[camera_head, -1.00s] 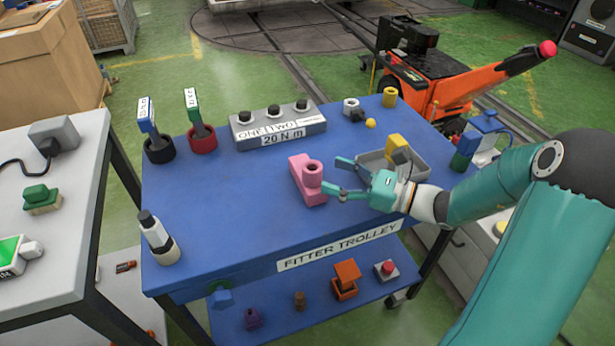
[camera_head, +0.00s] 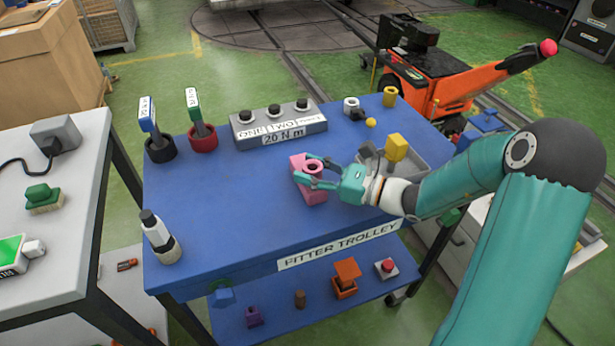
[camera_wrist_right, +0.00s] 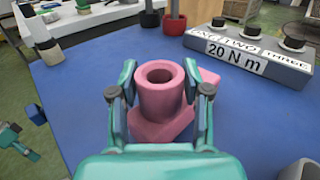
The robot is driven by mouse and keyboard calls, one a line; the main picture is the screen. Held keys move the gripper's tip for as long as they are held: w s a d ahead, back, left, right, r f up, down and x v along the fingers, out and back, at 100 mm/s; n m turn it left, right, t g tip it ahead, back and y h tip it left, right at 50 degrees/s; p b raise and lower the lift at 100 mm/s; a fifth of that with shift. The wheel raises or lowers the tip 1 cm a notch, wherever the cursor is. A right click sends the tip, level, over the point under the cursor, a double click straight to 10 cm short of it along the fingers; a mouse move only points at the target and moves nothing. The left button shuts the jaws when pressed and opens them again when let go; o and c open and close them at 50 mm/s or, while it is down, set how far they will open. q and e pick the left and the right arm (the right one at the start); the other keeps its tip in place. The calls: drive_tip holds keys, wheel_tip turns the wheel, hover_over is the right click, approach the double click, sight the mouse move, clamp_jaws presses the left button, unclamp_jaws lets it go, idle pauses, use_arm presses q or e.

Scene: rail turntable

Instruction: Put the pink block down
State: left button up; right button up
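The pink block (camera_head: 314,194) lies on the blue trolley top, with an upright hollow pink cylinder on it; both also show in the right wrist view (camera_wrist_right: 160,98). My right gripper (camera_head: 316,172) has one finger on each side of the cylinder, very close to its wall. In the right wrist view the fingers (camera_wrist_right: 160,75) flank the cylinder, and I cannot tell whether both press on it. No gap shows under the block. A small teal part at the left edge of the right wrist view looks like my left gripper (camera_wrist_right: 18,142); its fingers are too small to judge.
A grey tray (camera_head: 432,160) with a yellow block (camera_head: 397,147) is right of my right gripper. A grey three-knob box (camera_head: 278,127) stands behind the pink block. Black (camera_head: 160,149) and red (camera_head: 203,139) holders stand back left. The trolley top (camera_head: 235,205) is clear left of the block.

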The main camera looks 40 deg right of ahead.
clamp_jaws()
drive_tip(key=shift+r, duration=0.1)
